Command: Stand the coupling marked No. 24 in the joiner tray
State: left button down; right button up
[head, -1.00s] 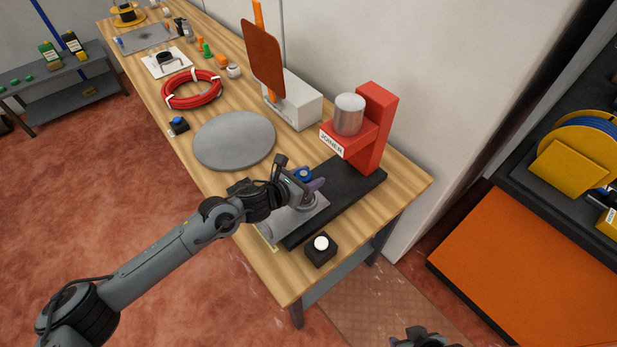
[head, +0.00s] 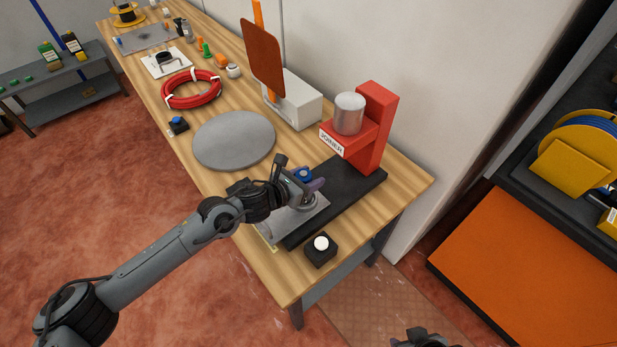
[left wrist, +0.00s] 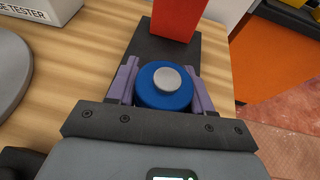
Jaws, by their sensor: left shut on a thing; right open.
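My left gripper (head: 309,184) is shut on a blue round coupling (head: 303,174) with a grey centre. In the left wrist view the coupling (left wrist: 165,86) sits between the two purple fingers; no number shows on it. The gripper is low over the near end of the red joiner's (head: 372,130) black base (head: 345,200). A round grey metal part (head: 308,201) shows just below the fingers. Whether the coupling touches what is under it, I cannot tell. My right gripper (head: 424,338) is open at the bottom edge, away from the bench.
A grey metal plate (head: 287,227) lies beside the black base. A black box with a white button (head: 320,245) stands at the bench's near edge. A grey disc (head: 234,140), a red hose coil (head: 192,90) and a white tester box (head: 300,104) stand farther back.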

pick_arm(q)
jog(key=shift+f+b, duration=0.45)
jog(key=c, duration=0.7)
grip_release()
jog(key=shift+c, duration=0.2)
jog(key=shift+f, duration=0.1)
jog(key=shift+p+v, duration=0.75)
jog(key=shift+v, duration=0.25)
jog(key=shift+p+v, duration=0.75)
jog(key=shift+v, duration=0.6)
jog(key=p+v, duration=0.2)
jog(key=v, duration=0.4)
jog(key=shift+p, duration=0.35)
jog(key=shift+s+a, duration=0.1)
jog(key=shift+s, duration=0.05)
